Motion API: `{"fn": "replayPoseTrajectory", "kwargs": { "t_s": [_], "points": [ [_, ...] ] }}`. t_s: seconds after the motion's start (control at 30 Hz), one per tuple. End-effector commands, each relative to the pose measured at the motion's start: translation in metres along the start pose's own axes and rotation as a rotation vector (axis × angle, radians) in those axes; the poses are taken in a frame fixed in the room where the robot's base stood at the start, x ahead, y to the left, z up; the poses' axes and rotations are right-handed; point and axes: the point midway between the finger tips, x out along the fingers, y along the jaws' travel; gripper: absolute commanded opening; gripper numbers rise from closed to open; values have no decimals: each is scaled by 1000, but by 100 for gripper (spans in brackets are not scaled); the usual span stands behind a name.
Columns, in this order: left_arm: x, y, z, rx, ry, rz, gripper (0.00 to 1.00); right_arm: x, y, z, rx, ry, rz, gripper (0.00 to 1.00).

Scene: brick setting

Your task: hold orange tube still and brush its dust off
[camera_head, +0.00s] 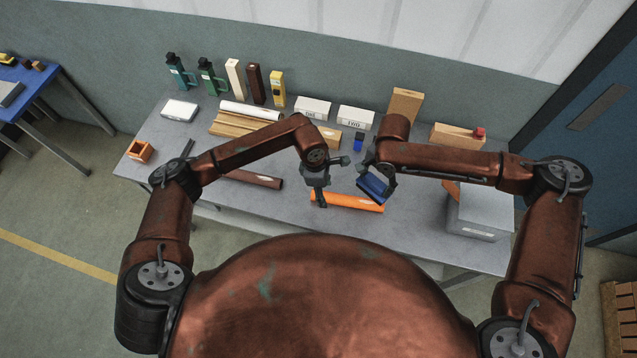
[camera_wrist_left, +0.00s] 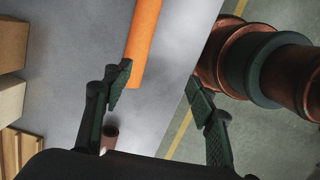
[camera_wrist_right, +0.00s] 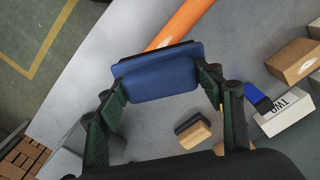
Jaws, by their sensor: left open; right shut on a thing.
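The orange tube (camera_head: 347,202) lies on the grey table near its front edge. It also shows in the left wrist view (camera_wrist_left: 144,40) and in the right wrist view (camera_wrist_right: 180,22). My left gripper (camera_head: 320,200) is open and empty, above and near the tube's left end; its fingers (camera_wrist_left: 160,88) also show in the left wrist view. My right gripper (camera_head: 380,182) is shut on a blue block-shaped brush (camera_wrist_right: 158,74), held above the table close behind the tube's right part. Whether the brush touches the tube I cannot tell.
A brown tube (camera_head: 254,179) lies left of the orange one. A grey box (camera_head: 480,212) stands at the table's right end. Boxes, bottles and boards line the back, with a small blue item (camera_head: 358,142) among them. An orange open box (camera_head: 140,151) sits far left.

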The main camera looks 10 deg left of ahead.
Motion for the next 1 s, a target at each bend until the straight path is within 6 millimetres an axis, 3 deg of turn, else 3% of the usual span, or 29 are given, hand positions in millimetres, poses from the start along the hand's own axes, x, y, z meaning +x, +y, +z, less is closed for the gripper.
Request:
{"fn": "replayPoseTrajectory", "kwargs": {
  "t_s": [0.13, 0.37, 0.8, 1.0],
  "points": [
    [-2, 18, -17, 29, 120, 103, 52, 0, 0, 0, 0, 0, -1, 42],
    [8, 26, -26, 34, 165, 142, 52, 0, 0, 0, 0, 0, -1, 42],
    [83, 36, -37, 33, 161, 138, 52, 0, 0, 0, 0, 0, -1, 42],
    [106, 41, -41, 33, 160, 140, 52, 0, 0, 0, 0, 0, -1, 42]
  ]
}}
